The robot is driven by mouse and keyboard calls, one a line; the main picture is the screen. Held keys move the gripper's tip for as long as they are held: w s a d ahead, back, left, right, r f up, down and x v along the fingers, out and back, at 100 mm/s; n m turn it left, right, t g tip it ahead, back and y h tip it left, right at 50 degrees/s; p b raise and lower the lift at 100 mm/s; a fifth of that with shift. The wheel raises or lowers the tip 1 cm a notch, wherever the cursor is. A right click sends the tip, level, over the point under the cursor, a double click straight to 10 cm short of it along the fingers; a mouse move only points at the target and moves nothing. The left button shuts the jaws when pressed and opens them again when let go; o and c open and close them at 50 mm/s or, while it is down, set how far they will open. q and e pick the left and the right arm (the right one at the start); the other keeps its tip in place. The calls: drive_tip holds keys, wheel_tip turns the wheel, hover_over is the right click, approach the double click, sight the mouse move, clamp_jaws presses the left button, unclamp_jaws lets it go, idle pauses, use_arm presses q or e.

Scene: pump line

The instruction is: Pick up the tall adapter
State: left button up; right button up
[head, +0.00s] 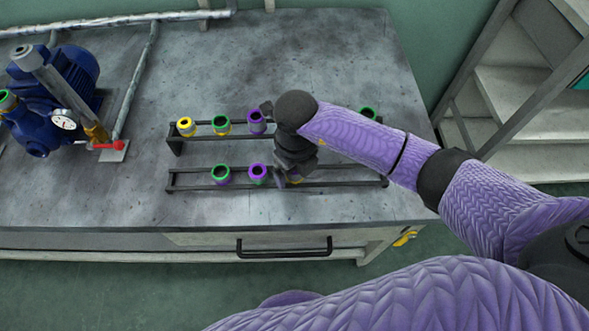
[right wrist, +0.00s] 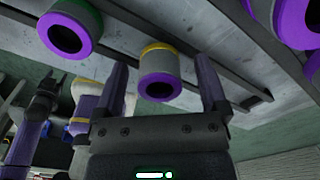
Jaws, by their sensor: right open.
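My right gripper (head: 291,172) is over the front rack, pointing down and open. In the right wrist view its fingers (right wrist: 162,76) stand on either side of an adapter (right wrist: 160,72) with a purple top rim, grey body and yellow lower band. Gaps show between it and both fingers. In the head view the gripper mostly hides this adapter; only a bit of yellow (head: 296,180) shows. Left of it in the front rack stand a purple-topped adapter (head: 257,173) and a green-topped one (head: 221,174). I cannot tell which adapter is the tall one.
The rear rack (head: 176,147) holds yellow-topped (head: 185,127), green-topped (head: 221,125) and purple-topped (head: 256,122) adapters, and another green-topped one (head: 368,113) at right. A blue pump (head: 72,78) with pipes stands at left. The bench (head: 110,195) is clear in front of the racks.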

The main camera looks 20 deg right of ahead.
drive_tip(key=c, duration=1.2)
clamp_jaws()
use_arm(q)
drive_tip(key=shift+w+d, duration=0.15)
drive_tip(key=shift+d, duration=0.2)
